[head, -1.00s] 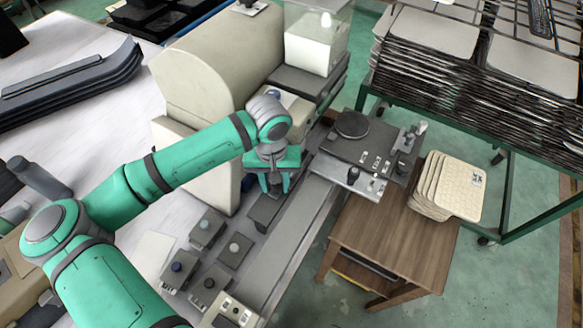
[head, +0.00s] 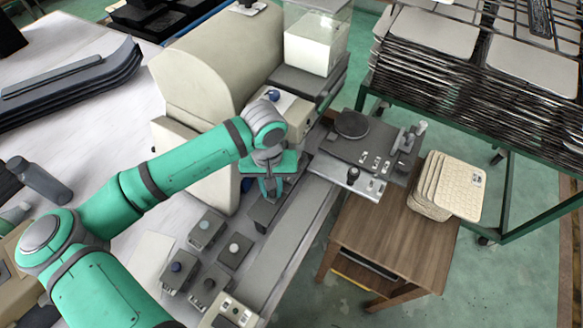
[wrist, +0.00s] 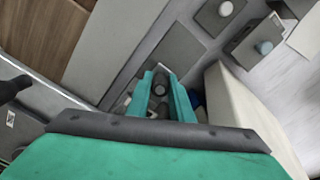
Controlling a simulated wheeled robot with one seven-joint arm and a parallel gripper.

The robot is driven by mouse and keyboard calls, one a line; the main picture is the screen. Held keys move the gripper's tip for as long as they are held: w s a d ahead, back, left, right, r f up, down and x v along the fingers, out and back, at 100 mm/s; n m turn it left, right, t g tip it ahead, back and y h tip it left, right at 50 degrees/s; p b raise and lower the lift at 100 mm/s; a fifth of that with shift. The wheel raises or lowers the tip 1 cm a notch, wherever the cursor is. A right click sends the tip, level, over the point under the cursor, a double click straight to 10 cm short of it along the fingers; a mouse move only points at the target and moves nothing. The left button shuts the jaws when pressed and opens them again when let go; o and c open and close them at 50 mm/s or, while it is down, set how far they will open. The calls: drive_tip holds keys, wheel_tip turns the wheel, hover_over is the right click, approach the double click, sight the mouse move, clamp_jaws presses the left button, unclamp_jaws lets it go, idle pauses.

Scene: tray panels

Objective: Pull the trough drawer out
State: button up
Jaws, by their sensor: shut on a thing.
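The trough drawer looks to be the dark grey flat piece (head: 260,214) below my gripper, beside the long grey rail; its far end is hidden by my gripper. In the wrist view the dark grey piece (wrist: 172,48) extends past the fingertips. My gripper (head: 270,196) points down at it. In the wrist view my gripper (wrist: 162,84) has its two green fingers on either side of a small dark knob, closed on it. The fingers hide most of the knob, and how far the drawer stands out cannot be told.
A beige machine housing (head: 205,75) stands close behind my gripper. Several small grey button boxes (head: 206,228) sit at the front left. The grey rail (head: 300,222) runs alongside. A wooden table (head: 385,235) with stacked cream trays (head: 452,190) stands at the right.

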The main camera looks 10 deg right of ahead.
drive_tip(key=shift+s+a, duration=0.75)
drive_tip(key=shift+s, duration=0.25)
drive_tip(key=shift+s+a, duration=0.7)
drive_tip(key=shift+s, duration=0.25)
drive_tip(key=shift+s+a+f, duration=0.1)
drive_tip(key=shift+s+a, duration=0.45)
drive_tip(key=shift+s, duration=0.3)
drive_tip(key=shift+s+a, duration=0.5)
drive_tip(key=shift+s, duration=0.3)
drive_tip(key=shift+w+a, duration=0.15)
drive_tip(key=shift+a, duration=0.05)
